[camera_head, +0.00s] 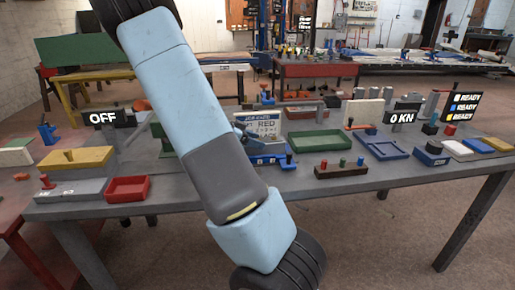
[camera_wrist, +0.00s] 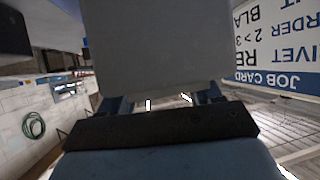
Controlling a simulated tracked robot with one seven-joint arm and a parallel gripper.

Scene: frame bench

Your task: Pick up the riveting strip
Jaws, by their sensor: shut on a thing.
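In the wrist view, my gripper (camera_wrist: 162,100) has its two dark blue fingers at the lower edge of a broad flat grey piece. This grey piece, which I take to be the riveting strip (camera_wrist: 150,45), fills the upper middle of the view close to the camera. The gripper is shut on it. Its far end is out of the picture. In the head view my arm crosses the bench, and I cannot make out the gripper or the strip there.

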